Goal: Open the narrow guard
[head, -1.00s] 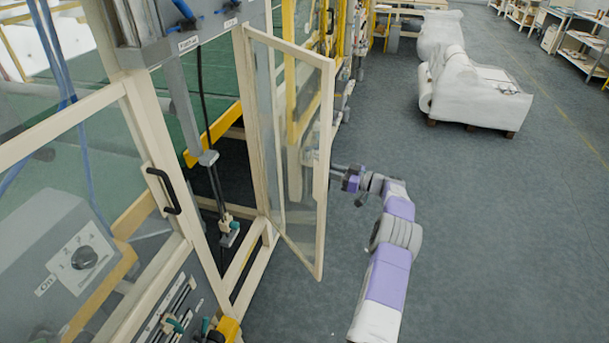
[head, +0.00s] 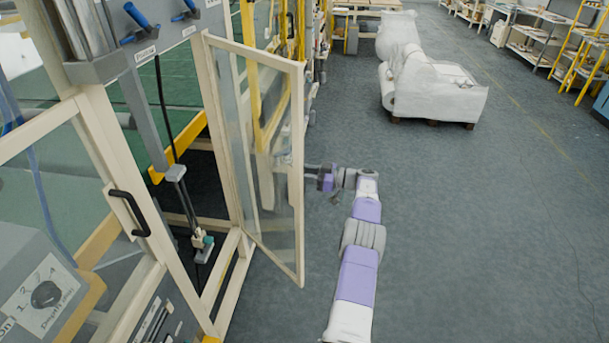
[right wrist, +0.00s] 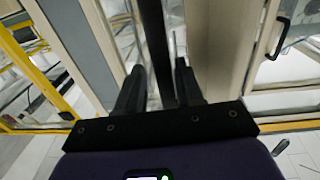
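The narrow guard (head: 268,190), a cream-framed clear panel, stands swung well out from the machine frame in the head view. My right gripper (head: 310,177) is at the outer face of its free edge; the guard's frame partly hides the fingertips. In the right wrist view my right gripper (right wrist: 158,85) has its two dark fingers apart. A black upright bar (right wrist: 154,35), apparently the guard's handle, runs between them, nearer the right finger, with a light gap on the left. Firm contact cannot be made out. My left gripper is not in view.
A second guard with a black handle (head: 130,213) is at the left, beside a control box with a dial (head: 46,294). The grey floor (head: 470,230) right of my arm is clear.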

